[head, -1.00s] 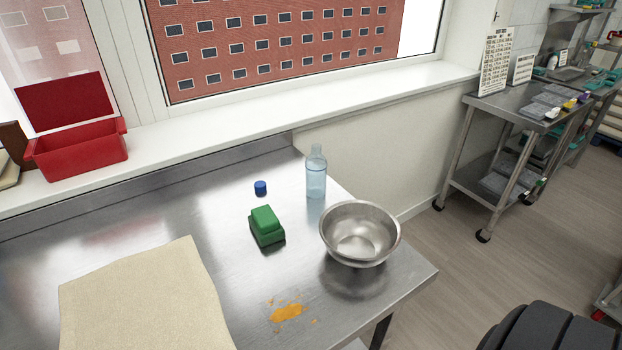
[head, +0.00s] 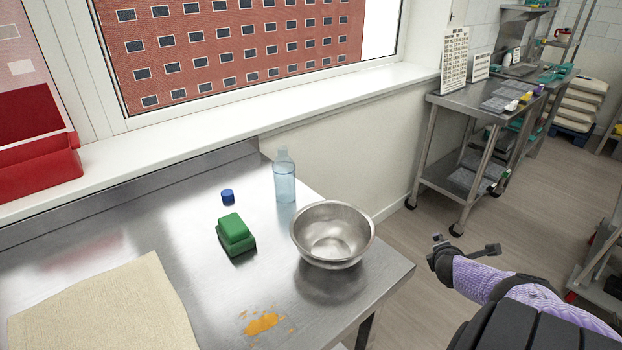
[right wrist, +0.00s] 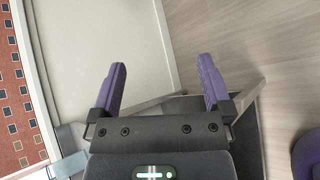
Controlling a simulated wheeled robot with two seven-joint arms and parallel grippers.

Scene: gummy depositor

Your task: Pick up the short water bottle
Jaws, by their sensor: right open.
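The short water bottle (head: 285,178) is clear and pale blue. It stands upright near the back right of the steel table, behind the bowl. A blue piece at the lower left of the right wrist view (right wrist: 68,165) looks like part of it. My right gripper (head: 468,247) is open and empty, to the right of the table and well apart from the bottle. Its two purple fingers also show spread in the right wrist view (right wrist: 163,88). My left gripper is not in view.
A steel bowl (head: 332,235) stands at the table's right edge, in front of the bottle. A blue cap (head: 228,196), a green block (head: 235,236), a beige cloth (head: 100,305) and an orange spill (head: 262,322) are on the table (head: 190,270). A wheeled steel cart (head: 450,180) stands farther right.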

